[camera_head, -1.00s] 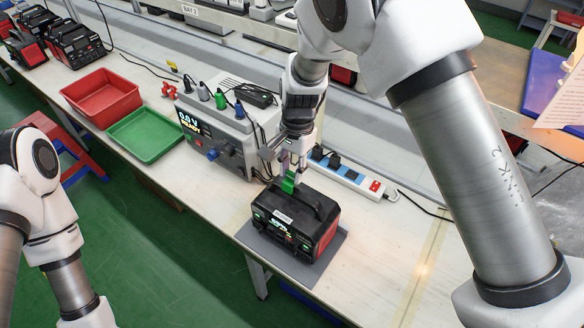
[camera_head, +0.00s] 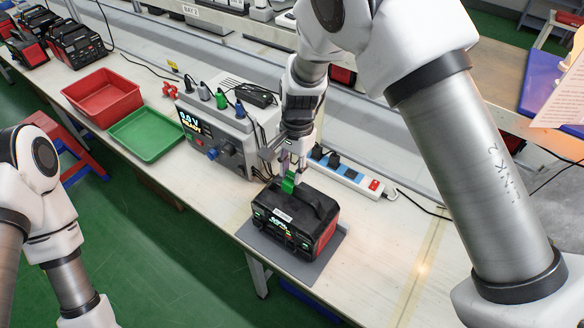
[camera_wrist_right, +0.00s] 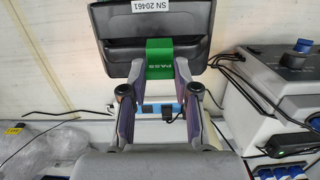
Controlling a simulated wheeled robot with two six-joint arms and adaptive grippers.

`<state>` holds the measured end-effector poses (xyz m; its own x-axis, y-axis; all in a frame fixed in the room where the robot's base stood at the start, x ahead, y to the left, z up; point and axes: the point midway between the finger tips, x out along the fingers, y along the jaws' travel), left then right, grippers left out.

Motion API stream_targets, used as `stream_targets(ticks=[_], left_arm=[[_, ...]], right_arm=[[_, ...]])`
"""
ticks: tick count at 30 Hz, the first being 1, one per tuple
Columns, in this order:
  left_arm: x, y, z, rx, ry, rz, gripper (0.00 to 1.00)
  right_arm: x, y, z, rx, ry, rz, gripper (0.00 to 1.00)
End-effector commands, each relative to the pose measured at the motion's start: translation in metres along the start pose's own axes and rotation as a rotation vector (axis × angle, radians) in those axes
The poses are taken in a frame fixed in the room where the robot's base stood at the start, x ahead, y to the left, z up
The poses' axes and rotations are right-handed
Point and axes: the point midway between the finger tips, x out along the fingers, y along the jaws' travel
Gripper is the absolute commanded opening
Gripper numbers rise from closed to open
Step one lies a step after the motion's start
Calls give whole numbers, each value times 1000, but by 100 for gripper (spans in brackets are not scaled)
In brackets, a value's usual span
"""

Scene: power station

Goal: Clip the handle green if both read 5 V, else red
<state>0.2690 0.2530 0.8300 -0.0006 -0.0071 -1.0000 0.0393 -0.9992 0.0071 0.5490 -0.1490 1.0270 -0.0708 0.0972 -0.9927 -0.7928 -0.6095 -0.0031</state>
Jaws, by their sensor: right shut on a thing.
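The black and red power station (camera_head: 296,222) stands on a grey mat (camera_head: 322,272) on the bench, its front display lit. My right gripper (camera_head: 287,178) is above its handle (camera_head: 318,205), shut on a green clip (camera_head: 288,186). In the right wrist view the green clip (camera_wrist_right: 159,58), marked PASS, sits between the fingertips of the gripper (camera_wrist_right: 160,80) and against the handle (camera_wrist_right: 190,22). I cannot tell whether it is fully seated. The grey tester (camera_head: 215,140) reads 0.0 V, READY. My left arm shows at the left; its gripper is out of view.
A red bin (camera_head: 102,92) and a green tray (camera_head: 146,133) stand left of the tester. Red clips (camera_head: 169,90) lie behind the tray. A power strip (camera_head: 345,174) lies right of my gripper. The bench is clear to the right of the mat.

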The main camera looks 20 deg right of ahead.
Motion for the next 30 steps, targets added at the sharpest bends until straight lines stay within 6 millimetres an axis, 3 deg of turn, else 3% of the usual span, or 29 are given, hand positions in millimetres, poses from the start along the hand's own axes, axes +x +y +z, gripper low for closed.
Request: stream_targets(ticks=[30], left_arm=[[6,0,0,0,0,0,49]], right_arm=[[17,0,-1,0,0,0,14]])
